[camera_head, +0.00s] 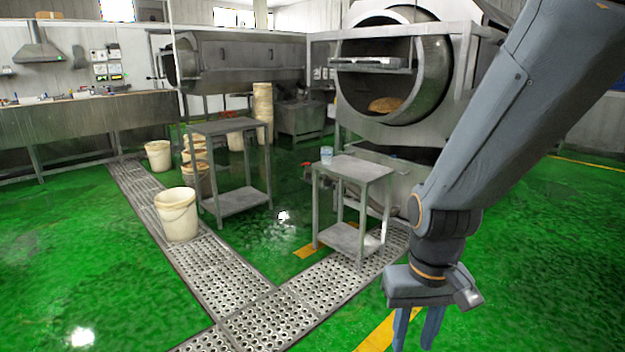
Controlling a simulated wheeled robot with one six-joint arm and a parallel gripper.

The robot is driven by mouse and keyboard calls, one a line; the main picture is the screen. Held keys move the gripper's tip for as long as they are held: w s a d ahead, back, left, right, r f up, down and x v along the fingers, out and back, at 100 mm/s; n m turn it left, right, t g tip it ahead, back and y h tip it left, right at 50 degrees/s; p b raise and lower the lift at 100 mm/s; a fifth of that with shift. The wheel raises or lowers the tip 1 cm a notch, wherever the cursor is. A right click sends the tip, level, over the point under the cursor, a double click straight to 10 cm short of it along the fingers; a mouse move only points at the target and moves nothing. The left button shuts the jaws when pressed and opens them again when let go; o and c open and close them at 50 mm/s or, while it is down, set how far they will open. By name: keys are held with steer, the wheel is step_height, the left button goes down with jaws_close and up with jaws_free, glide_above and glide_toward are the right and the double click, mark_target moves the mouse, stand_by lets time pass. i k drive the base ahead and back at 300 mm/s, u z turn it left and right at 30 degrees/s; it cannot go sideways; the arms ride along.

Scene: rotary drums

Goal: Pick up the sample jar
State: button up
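The sample jar (327,155) looks like a small, clear, bluish container. It stands upright near the back left corner of the small grey metal table (362,168) in front of the open drum. My gripper (416,330) hangs pointing down at the lower right, nearer to me than the table and well apart from the jar. Its two blue fingers are spread with a gap between them, and nothing shows between them. The fingertips run close to the bottom edge of the picture.
A taller metal table (222,127) stands left of the small one. A white bucket (177,214) sits by the perforated floor grating (215,275). The large drum machine (435,85) stands behind the small table. Green floor (90,260) is clear at the left front.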

mark_target(326, 152)
steer(key=z, duration=0.1)
steer(key=i, duration=4.05)
steer(key=z, duration=0.05)
